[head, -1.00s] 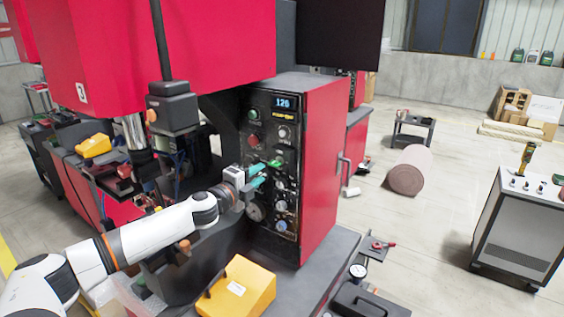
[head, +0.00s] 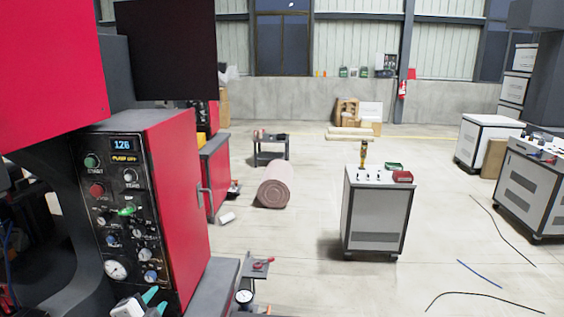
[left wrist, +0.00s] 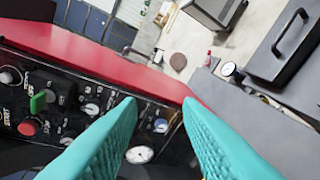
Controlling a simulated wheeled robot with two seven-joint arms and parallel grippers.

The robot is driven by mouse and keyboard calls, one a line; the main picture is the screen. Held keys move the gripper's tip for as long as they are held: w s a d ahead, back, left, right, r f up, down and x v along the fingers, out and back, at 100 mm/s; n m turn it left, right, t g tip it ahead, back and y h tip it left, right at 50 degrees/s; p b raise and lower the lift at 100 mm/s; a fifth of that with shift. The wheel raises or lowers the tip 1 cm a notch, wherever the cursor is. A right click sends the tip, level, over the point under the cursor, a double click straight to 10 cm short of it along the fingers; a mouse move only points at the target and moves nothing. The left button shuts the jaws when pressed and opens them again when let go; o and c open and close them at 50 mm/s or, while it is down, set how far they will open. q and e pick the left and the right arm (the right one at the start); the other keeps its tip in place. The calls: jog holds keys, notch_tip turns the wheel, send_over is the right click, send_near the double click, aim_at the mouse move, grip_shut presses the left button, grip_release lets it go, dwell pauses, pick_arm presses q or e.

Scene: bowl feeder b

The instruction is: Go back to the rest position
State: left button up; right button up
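My left gripper (head: 153,297) is at the bottom edge of the head view, low in front of the machine's control panel (head: 105,235). Its two teal fingers are apart with nothing between them, as the left wrist view (left wrist: 160,106) also shows. The panel has a lit display (head: 123,144), a green start button (head: 91,161), a red button (head: 96,190), a green switch (head: 126,211) and several gauges. The green switch also shows in the left wrist view (left wrist: 38,102), apart from the fingers. My right gripper is not in view.
The red cabinet (head: 180,200) stands at left. A dark case (left wrist: 290,45) lies on the bench by a small gauge (head: 243,296). A white-grey cart (head: 375,215), a pinkish roll (head: 274,188) and cables on the floor (head: 500,235) lie beyond.

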pick_arm(q)
jog(key=s+d+f+n+g, duration=0.3)
jog(key=s+f, duration=0.2)
jog(key=s, duration=0.3)
jog(key=s+d+f+n+g, duration=0.2)
jog(key=s+d+f+n, duration=0.15)
jog(key=s, duration=0.35)
jog(key=s+d+f+n+g, duration=0.2)
jog(key=s+g, duration=0.1)
jog(key=s, duration=0.6)
jog(key=s+d+f+n+g, duration=0.15)
jog(key=s+g, duration=0.25)
jog(key=s, duration=0.5)
notch_tip(320, 180, down, 30)
jog(key=b, duration=0.6)
jog(key=s+a+f+g+b, duration=0.1)
jog(key=s+f+b, duration=0.2)
jog(key=s+f, duration=0.6)
jog(key=s+a+f+g+b, duration=0.1)
jog(key=s+a+f+b, duration=0.1)
jog(key=s+f, duration=0.6)
notch_tip(320, 180, down, 7)
jog(key=shift+s+f+b, duration=0.15)
jog(key=shift+s+b, duration=0.25)
jog(key=shift+b, duration=0.1)
jog(key=shift+a, duration=0.1)
